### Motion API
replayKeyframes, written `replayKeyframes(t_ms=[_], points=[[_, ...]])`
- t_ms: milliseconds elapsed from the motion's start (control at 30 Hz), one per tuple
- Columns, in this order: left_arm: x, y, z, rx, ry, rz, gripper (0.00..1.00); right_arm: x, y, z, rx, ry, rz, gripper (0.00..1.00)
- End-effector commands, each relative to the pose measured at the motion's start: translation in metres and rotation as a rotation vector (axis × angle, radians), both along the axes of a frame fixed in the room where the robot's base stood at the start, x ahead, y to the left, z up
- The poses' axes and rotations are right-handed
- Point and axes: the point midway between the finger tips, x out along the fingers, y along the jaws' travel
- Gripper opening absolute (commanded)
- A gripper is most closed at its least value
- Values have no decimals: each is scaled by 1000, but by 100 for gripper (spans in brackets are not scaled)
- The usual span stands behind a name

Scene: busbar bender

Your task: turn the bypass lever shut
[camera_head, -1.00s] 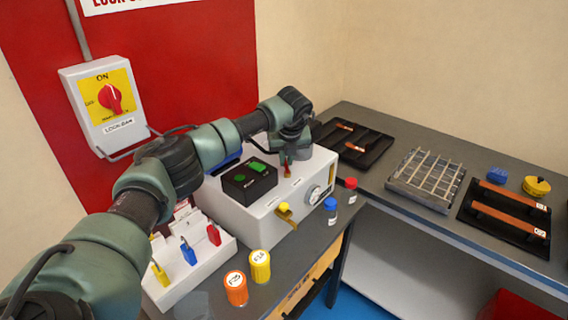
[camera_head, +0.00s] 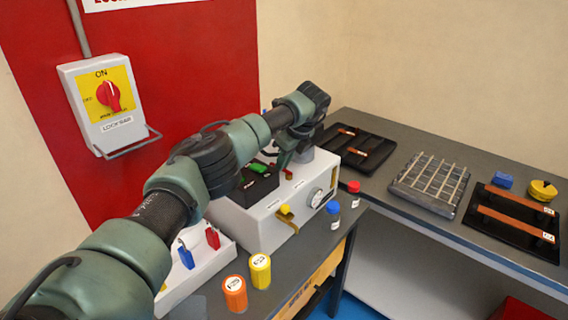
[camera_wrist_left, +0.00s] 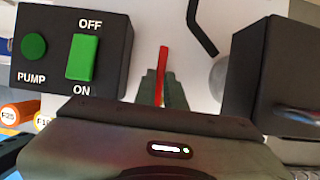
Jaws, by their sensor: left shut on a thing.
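The red lever (camera_wrist_left: 162,64) stands upright in the left wrist view, between the dark green fingers of my left gripper (camera_wrist_left: 158,90). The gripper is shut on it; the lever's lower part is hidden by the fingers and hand. In the head view my left gripper (camera_head: 284,157) is at the top rear of the white machine box (camera_head: 256,228), and a small red part (camera_head: 288,174) shows just below it. The lever's markings are not readable. My right gripper is not in view.
The black pump switch box (camera_wrist_left: 70,48) with green buttons is beside the gripper. A yellow-handled lever (camera_head: 285,210) is on the box's front. Blue-capped (camera_head: 333,208) and red-capped (camera_head: 354,187) bottles stand nearby. The side bench holds a metal grid (camera_head: 430,182) and black trays.

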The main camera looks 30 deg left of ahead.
Motion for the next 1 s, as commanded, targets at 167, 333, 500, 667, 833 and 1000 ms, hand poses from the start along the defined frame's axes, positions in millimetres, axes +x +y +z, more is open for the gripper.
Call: replayKeyframes(t_ms=[167, 333, 500, 667, 833, 1000], points=[[0, 1, 2, 2, -5, 23, 0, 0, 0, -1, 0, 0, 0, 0], [0, 1, 2, 2, -5, 26, 0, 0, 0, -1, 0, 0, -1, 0], [0, 1, 2, 2, -5, 26, 0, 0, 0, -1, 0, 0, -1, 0], [0, 1, 2, 1, -4, 25, 33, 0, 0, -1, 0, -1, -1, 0], [0, 1, 1, 1, -2, 24, 33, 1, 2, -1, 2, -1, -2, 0], [0, -1, 4, 1, -3, 23, 33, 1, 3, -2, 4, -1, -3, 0]])
